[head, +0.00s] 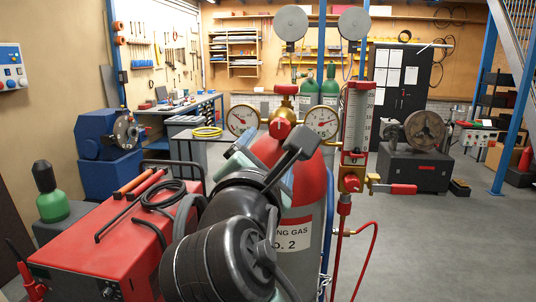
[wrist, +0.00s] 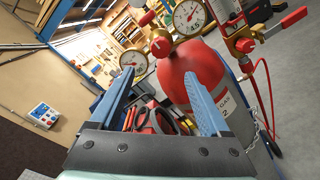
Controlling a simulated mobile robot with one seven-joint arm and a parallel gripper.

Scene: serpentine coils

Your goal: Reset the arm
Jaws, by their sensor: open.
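My gripper (wrist: 156,76) is open in the wrist view, its two blue fingers spread with nothing held between them. The fingers point toward a gas cylinder (wrist: 188,70) with a red top and grey body. In the head view my dark arm stands in front of this cylinder (head: 318,185) and hides part of it. A regulator (head: 282,128) with a red knob and two round gauges sits above the cylinder.
A red machine (head: 100,235) with cables and handles stands close on the left. A flowmeter (head: 357,120) with a red-handled valve (head: 400,189) is right of the cylinder, with a red hose (head: 370,245) below. Open grey floor (head: 440,250) lies at right.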

